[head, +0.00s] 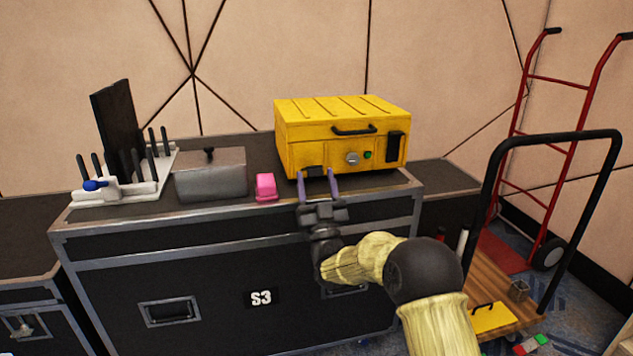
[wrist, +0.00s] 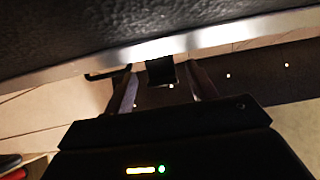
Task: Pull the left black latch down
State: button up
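The yellow case (head: 340,135) stands on the black flight case, its front toward me. The left black latch (head: 315,171) is low on its front left; it is small and partly hidden by my gripper. My gripper (head: 316,175) is open, with its two purple fingers apart, one at each side of the latch. In the wrist view a black block (wrist: 161,72), which looks like the latch, sits between the finger tips; gaps show on both sides and contact cannot be told. The right black latch (head: 396,147) is a tall dark piece on the front right.
A pink object (head: 265,187) and a grey lidded box (head: 210,175) stand to the left. A trolley (head: 554,137) is at the right.

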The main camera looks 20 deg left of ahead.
jog(key=shift+s, duration=0.15)
jog(key=b+v, duration=0.7)
jog(key=v, duration=1)
jog(key=shift+d, duration=0.15)
